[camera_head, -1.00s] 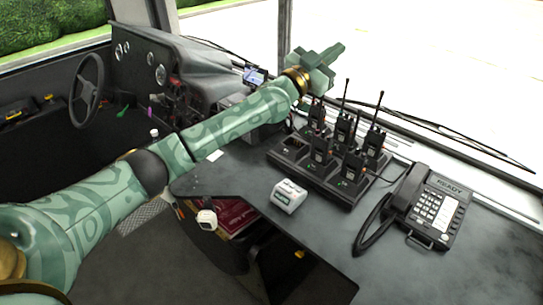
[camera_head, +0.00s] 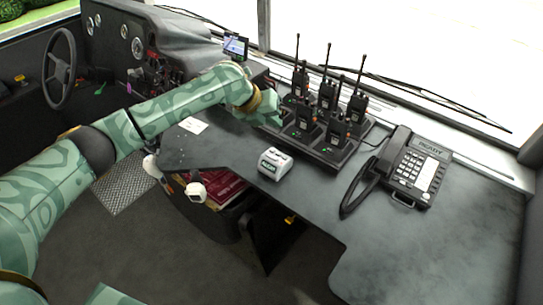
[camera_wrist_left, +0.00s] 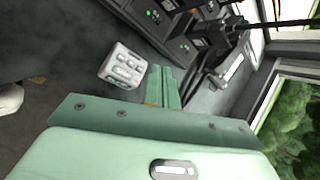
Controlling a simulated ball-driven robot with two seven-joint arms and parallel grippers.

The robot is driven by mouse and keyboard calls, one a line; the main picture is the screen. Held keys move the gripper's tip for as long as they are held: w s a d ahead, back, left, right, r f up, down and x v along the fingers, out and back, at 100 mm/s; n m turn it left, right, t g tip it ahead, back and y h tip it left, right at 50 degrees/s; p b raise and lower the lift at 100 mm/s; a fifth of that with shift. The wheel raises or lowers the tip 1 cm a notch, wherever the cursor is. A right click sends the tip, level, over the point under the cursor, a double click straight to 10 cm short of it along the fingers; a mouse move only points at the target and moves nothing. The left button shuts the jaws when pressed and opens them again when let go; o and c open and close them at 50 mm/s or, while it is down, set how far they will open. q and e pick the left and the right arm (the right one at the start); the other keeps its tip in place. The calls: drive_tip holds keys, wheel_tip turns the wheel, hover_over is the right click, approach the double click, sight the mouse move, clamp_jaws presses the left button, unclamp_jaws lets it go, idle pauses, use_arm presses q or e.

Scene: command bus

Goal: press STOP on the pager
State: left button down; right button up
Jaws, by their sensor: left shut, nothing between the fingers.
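The pager, a small white box with several buttons (camera_head: 275,162), lies on the dark desk in front of the radio charger. It also shows in the left wrist view (camera_wrist_left: 121,67), up and left of the fingertips, with raised white keys; I cannot read their labels. My left gripper (camera_head: 273,117) is beyond the pager, at the left end of the charger, apart from the pager. In the left wrist view its green fingers (camera_wrist_left: 163,84) are together and empty. My right gripper is not in view.
A black charger (camera_head: 337,155) with several upright radios with antennas stands close to my left gripper. A desk phone (camera_head: 413,172) with a corded handset is to the right. White card (camera_head: 194,125) lies at left. The desk's front right (camera_head: 420,255) is clear.

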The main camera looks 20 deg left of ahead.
use_arm(q)
drive_tip(key=b, duration=0.4)
hover_over(270, 157)
drive_tip(key=f, duration=0.7)
drive_tip(key=shift+w+d, duration=0.1)
drive_tip(key=shift+w, duration=0.1)
drive_tip(key=shift+s+f+b, duration=0.15)
drive_tip(key=shift+f+b, duration=0.2)
drive_tip(key=shift+f, duration=0.5)
idle(0.8)
drive_tip(key=shift+f, duration=0.4)
drive_tip(key=shift+s+f, duration=0.15)
drive_tip(key=shift+f, duration=0.15)
idle(0.5)
idle(0.3)
drive_tip(key=shift+r, duration=0.8)
